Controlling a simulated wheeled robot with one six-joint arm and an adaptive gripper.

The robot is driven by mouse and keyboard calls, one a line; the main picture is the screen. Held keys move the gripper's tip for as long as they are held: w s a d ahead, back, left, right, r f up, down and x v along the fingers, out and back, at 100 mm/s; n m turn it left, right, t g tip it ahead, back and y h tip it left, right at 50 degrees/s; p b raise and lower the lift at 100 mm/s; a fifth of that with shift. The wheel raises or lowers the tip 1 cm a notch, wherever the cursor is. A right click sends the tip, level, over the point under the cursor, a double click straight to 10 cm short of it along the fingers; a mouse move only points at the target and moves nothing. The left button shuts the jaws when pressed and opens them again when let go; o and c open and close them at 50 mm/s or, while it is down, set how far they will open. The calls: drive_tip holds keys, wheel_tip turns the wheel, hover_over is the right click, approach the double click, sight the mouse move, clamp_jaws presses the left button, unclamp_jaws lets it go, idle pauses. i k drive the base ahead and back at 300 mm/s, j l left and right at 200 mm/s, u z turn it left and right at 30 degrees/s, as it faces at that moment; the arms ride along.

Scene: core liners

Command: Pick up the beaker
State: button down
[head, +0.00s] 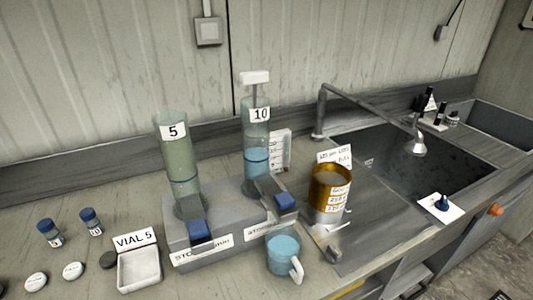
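A beaker (283,260), a cup-like vessel with a white handle at its lower right and pale blue inside, stands upright on the bench. It is just in front of the grey stand (222,228), below the right-hand blue tap (285,201). Its base is near the front of the bench. No gripper shows in the head view, so its place relative to the beaker is not seen.
Two tall cylinders, marked 5 (180,160) and 10 (256,145), rise from the stand. A gold-and-white can (329,193) stands to the right, before the sink (400,160) and faucet (372,101). A white tray (139,270), vials and caps lie left.

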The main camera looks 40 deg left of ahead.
sight(284, 243)
drive_tip(key=i+l+u, duration=0.75)
drive_tip(key=l, duration=0.4)
drive_tip(key=i+j, duration=0.05)
drive_tip(key=i, duration=0.05)
